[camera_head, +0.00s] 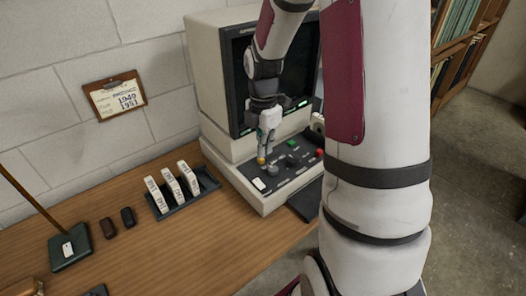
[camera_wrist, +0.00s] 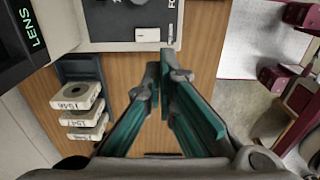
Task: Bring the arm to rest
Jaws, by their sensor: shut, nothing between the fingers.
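My arm reaches down from the top of the head view, in front of a microfilm reader (camera_head: 215,75) with a dark screen. My gripper (camera_head: 262,158) points down over the reader's control panel (camera_head: 290,172), close to a yellow knob. I cannot tell whether it touches the knob. In the wrist view my gripper (camera_wrist: 168,72) shows green-padded fingers drawn together at the tips, with nothing held. The panel edge (camera_wrist: 115,46) lies just beyond the tips.
A dark rack (camera_head: 208,183) with several labelled film boxes stands left of the reader on the wooden table (camera_head: 180,245). Two small dark objects and a green lamp base (camera_head: 70,250) lie further left. A clipboard (camera_head: 115,97) hangs on the wall. Bookshelves (camera_head: 465,45) stand at right.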

